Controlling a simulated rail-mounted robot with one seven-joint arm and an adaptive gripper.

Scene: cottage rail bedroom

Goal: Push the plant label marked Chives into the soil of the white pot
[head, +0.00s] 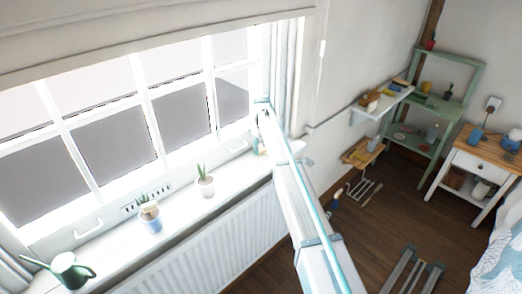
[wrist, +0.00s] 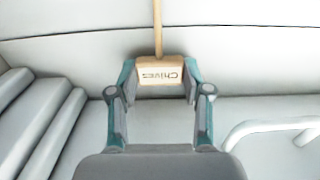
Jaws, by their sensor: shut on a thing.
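The plant label marked Chives (wrist: 158,66) is a pale wooden plate with a thin stake. In the wrist view its lettering is upside down and the stake runs up to the picture's top edge, its tip out of view. My gripper (wrist: 160,79) is shut on the sides of the plate. The white pot (head: 206,188) stands on the windowsill in the head view with a green spiky plant in it. It does not show in the wrist view. My arm reaches up to the window, right of the pot; I cannot make out the label in the head view.
A window handle (wrist: 262,127) shows at the wrist view's right. A radiator (head: 205,245) is below the sill. Shelves (head: 428,105) stand far right.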

